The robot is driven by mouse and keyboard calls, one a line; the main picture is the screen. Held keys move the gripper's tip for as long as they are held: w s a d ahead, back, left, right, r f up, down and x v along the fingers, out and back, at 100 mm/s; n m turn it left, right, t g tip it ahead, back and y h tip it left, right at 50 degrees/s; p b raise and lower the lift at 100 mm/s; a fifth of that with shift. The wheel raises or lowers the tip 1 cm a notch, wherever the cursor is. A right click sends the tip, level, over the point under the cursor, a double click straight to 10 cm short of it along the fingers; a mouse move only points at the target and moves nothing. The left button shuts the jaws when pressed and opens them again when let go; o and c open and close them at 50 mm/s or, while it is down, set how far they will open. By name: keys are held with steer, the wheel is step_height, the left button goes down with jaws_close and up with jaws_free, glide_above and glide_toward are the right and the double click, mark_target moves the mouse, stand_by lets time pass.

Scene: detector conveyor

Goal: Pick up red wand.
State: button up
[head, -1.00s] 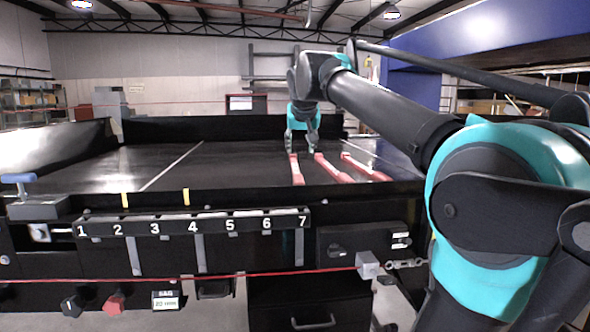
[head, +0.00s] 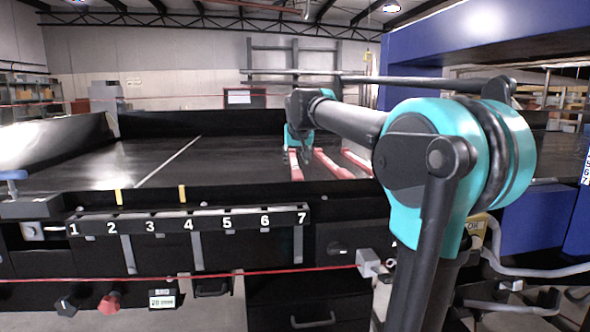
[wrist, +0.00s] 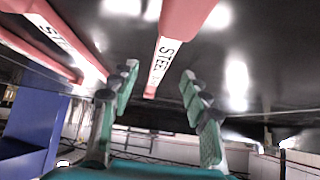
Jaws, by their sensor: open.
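Three red wands with pale label bands lie side by side on the dark conveyor: a left one (head: 295,168), a middle one (head: 333,165) and a right one (head: 357,161). My gripper (head: 300,157) is low over the left wand, its fingers pointing down. In the wrist view my gripper (wrist: 159,76) is open and empty. One red wand (wrist: 182,22) with a "STEEL" label lines up with the gap between the fingertips. Whether the tips reach down around it I cannot tell. The other wands lie to the left there, one labelled (wrist: 55,35).
The dark conveyor bed (head: 110,165) is mostly clear left of the wands. A low wall (head: 200,124) runs behind it. A numbered rail (head: 190,221) and a red cord (head: 180,277) cross the front. A blue frame (head: 480,40) stands at right.

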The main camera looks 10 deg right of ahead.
mark_target(295, 166)
steer(key=shift+x, duration=2.6)
steer(key=shift+w+a+r, duration=0.1)
steer(key=shift+w+r, duration=0.05)
jaws_close()
